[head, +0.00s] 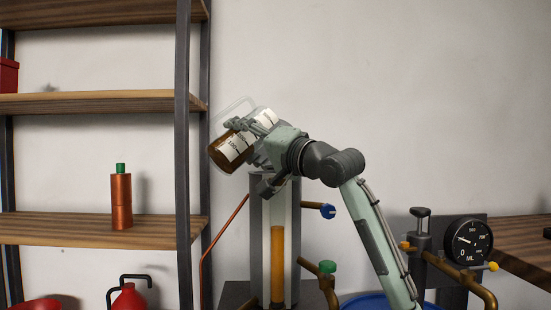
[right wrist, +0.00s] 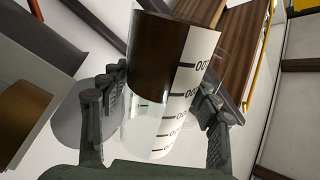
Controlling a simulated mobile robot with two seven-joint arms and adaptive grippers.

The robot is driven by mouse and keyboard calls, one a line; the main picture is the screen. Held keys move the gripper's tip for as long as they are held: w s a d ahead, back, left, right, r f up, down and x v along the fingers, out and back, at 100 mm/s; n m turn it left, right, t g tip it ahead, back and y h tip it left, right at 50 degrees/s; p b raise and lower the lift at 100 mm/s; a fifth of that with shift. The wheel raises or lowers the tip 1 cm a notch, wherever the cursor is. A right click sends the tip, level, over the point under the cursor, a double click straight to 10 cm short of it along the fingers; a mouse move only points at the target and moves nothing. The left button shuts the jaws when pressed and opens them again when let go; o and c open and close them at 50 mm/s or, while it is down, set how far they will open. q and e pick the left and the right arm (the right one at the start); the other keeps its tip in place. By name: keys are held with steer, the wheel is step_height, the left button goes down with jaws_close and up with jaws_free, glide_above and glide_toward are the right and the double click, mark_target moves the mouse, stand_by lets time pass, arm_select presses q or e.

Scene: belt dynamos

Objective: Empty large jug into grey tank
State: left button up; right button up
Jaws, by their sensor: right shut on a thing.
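The large jug (head: 231,152) is a clear, graduated vessel with a white scale strip and brown liquid. It is held tilted in the air, with the liquid toward its lower-left end. My right gripper (head: 246,142) is shut around its side. In the right wrist view the jug (right wrist: 160,50) sits between the two fingers. The grey tank (head: 256,245) stands upright below the gripper, with an amber column showing in its front. The jug is above and left of the tank's top; the tank's opening is hidden in the head view. My left gripper is out of view.
A wooden shelf rack (head: 183,140) with dark posts stands close left of the jug. A copper bottle (head: 121,200) and a red can (head: 128,298) are at left. A blue-handled valve (head: 327,211), pipes and a dial gauge (head: 468,241) lie at right.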

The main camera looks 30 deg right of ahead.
steer(key=shift+m+h+p, duration=0.3)
steer(key=shift+m+p, duration=0.4)
steer(key=shift+m, duration=0.7)
stand_by(1.9)
steer(key=shift+d+r+m+t+h+p, duration=0.15)
steer(key=shift+m+t+h+p, duration=0.3)
steer(key=shift+m+p, duration=1.1)
stand_by(2.7)
steer(key=shift+m, duration=0.45)
steer(key=shift+h, duration=0.25)
